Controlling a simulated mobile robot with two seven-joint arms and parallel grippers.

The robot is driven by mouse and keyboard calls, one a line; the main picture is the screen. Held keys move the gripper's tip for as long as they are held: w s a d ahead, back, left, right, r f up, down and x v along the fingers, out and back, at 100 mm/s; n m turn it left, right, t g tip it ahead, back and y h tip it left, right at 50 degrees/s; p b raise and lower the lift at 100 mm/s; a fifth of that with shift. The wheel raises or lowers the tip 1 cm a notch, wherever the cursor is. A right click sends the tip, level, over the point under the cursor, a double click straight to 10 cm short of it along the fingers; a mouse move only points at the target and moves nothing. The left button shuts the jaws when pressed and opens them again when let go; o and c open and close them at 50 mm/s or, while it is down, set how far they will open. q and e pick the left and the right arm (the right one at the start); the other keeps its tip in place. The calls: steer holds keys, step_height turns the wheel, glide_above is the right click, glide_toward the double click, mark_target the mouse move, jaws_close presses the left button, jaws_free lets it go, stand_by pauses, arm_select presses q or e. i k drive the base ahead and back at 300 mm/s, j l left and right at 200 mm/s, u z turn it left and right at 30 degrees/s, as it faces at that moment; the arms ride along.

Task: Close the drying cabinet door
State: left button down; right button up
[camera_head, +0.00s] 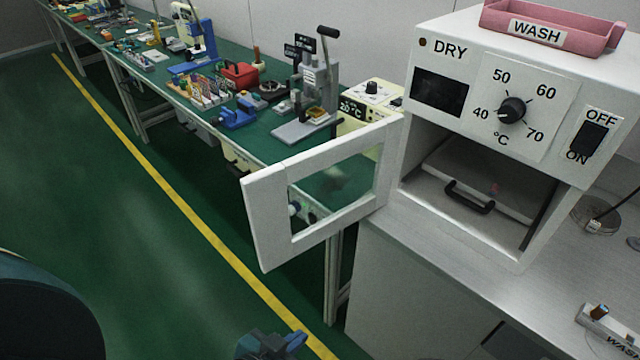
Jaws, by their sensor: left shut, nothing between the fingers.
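The white drying cabinet (433,130) stands on the grey counter at the right, with DRY on its front panel. Its door (266,222), a white frame with a clear window, stands wide open, swung out to the left from the cabinet's left edge. The chamber shows open, with a tray with a black handle (469,197) inside. My left gripper (272,343), dark and blue, is at the bottom edge, below the door's free end and apart from it in the picture. It is shut and empty, and partly cut off. My right gripper is out of view.
A pink WASH tray (553,28) sits on top of the cabinet. A green workbench (262,143) with tools and a press runs behind the door. A small WASH-labelled item (612,335) lies on the counter (405,243). The green floor at the left is mostly clear.

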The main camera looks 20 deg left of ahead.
mark_target(266, 198)
steer(key=j+z, duration=0.25)
steer(key=j, duration=0.25)
steer(key=k+j+z, duration=0.25)
steer(key=j, duration=0.25)
steer(key=j+z, duration=0.3)
steer(key=j, duration=0.2)
steer(key=j+z, duration=0.3)
steer(key=j, duration=0.25)
steer(key=i+j+z, duration=0.15)
steer(key=j+z, duration=0.15)
steer(key=j, duration=0.15)
steer(key=i+j+z, duration=0.15)
steer(key=j+z, duration=0.2)
steer(key=j, duration=0.15)
steer(key=j+z, duration=0.3)
steer(key=j, duration=0.2)
steer(key=k+j+z, duration=0.15)
steer(key=k, duration=0.2)
steer(key=k+j+z, duration=0.2)
steer(key=k+j+u, duration=0.3)
steer(key=i+l, duration=0.05)
steer(key=l, duration=0.05)
